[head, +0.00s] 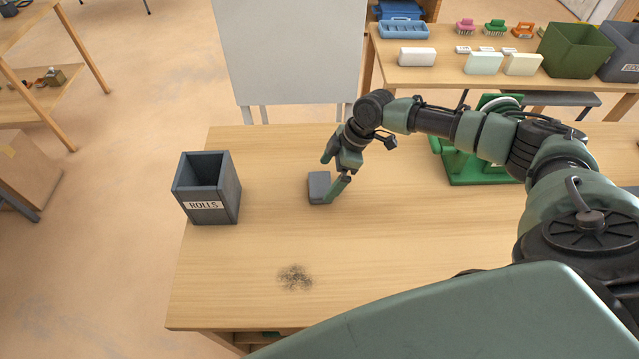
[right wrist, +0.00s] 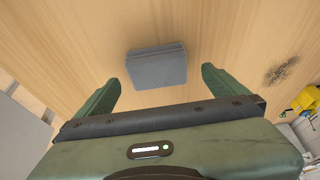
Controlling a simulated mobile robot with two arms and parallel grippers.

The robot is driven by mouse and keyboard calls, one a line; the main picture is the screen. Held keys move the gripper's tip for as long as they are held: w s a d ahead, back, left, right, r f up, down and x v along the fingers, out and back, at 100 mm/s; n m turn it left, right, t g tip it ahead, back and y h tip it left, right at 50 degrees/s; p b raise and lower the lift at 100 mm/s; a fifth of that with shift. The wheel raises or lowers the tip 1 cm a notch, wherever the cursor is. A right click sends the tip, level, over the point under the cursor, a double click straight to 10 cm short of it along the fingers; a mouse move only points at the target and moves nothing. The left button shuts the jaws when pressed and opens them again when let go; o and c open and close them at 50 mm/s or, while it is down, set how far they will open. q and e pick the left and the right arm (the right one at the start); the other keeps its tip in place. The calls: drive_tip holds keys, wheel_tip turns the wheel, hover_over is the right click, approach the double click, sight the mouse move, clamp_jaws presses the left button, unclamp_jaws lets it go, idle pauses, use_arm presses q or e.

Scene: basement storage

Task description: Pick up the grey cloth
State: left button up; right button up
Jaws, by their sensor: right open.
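The grey cloth (head: 318,187) looks like a small folded block and lies on the wooden table (head: 240,265), right of the bin. In the right wrist view the cloth (right wrist: 157,67) lies beyond and between the two green fingers, with wood showing around it. My right gripper (head: 336,175) is open above the table, its fingers close to the cloth; one finger overlaps the cloth's right edge in the head view. I cannot tell whether it touches. My left gripper is not in view.
A dark bin marked ROLLS (head: 207,190) stands on the table left of the cloth. A dark smudge (head: 295,277) marks the table's front. A green device (head: 475,165) stands at the back right, behind my right arm. A second table (head: 400,75) holds brushes, blocks and bins.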

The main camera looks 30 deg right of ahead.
sight(324, 183)
drive_tip(key=x, duration=0.3)
drive_tip(key=shift+w+d+f+p, duration=0.15)
drive_tip(key=shift+d+f+p, duration=0.05)
drive_tip(key=shift+f+p, duration=0.25)
drive_tip(key=shift+a+f, duration=0.1)
drive_tip(key=shift+f, duration=0.2)
drive_tip(key=c, duration=1.3)
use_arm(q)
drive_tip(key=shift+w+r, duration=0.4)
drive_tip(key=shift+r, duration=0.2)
use_arm(e)
drive_tip(key=shift+r, duration=0.1)
use_arm(q)
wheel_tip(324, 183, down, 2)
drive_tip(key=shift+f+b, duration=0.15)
drive_tip(key=shift+b, duration=1)
use_arm(e)
wheel_tip(324, 183, up, 20)
drive_tip(key=shift+f, duration=0.1)
